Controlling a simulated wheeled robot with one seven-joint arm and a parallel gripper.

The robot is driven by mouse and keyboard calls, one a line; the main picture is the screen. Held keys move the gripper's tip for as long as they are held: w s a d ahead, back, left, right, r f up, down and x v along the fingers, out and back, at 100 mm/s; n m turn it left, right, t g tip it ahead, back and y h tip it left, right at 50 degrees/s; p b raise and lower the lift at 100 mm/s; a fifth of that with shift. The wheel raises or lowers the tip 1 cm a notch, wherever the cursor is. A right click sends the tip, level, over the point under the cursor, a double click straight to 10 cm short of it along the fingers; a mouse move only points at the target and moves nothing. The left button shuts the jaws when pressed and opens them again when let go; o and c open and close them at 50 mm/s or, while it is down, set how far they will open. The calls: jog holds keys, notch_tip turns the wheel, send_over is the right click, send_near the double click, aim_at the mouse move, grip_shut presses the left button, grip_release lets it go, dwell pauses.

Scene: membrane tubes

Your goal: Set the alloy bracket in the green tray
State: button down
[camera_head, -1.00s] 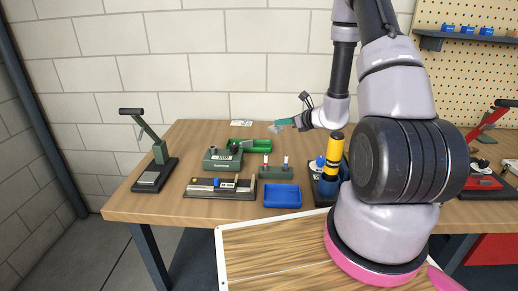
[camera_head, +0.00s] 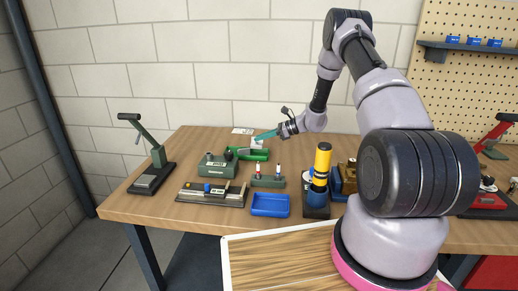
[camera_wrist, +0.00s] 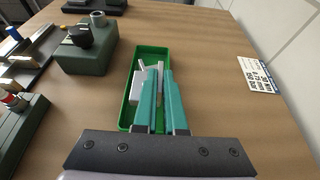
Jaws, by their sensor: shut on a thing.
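The green tray (camera_head: 263,157) lies toward the back of the bench, and its rim also shows in the wrist view (camera_wrist: 125,118). The pale grey alloy bracket (camera_wrist: 146,84) is at my teal fingertips, over the inside of the tray. It shows small and pale in the head view (camera_head: 257,146). My gripper (camera_wrist: 160,80) is shut on the bracket, and in the head view my gripper (camera_head: 264,135) reaches in from the right above the tray. The fingers hide part of the bracket and tray. I cannot tell whether the bracket touches the tray floor.
A dark green box with a black knob (camera_wrist: 85,45) stands left of the tray. A green block with small capped pieces (camera_head: 268,181) and a blue tray (camera_head: 270,204) are nearer the front. A printed card (camera_wrist: 262,75) lies to the right in the wrist view, with bare bench between.

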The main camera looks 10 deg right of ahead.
aim_at(261, 146)
jog(key=shift+f, duration=2.1)
jog(key=c, duration=1.3)
grip_release()
jog(key=shift+f, duration=0.15)
jog(key=shift+o, duration=0.2)
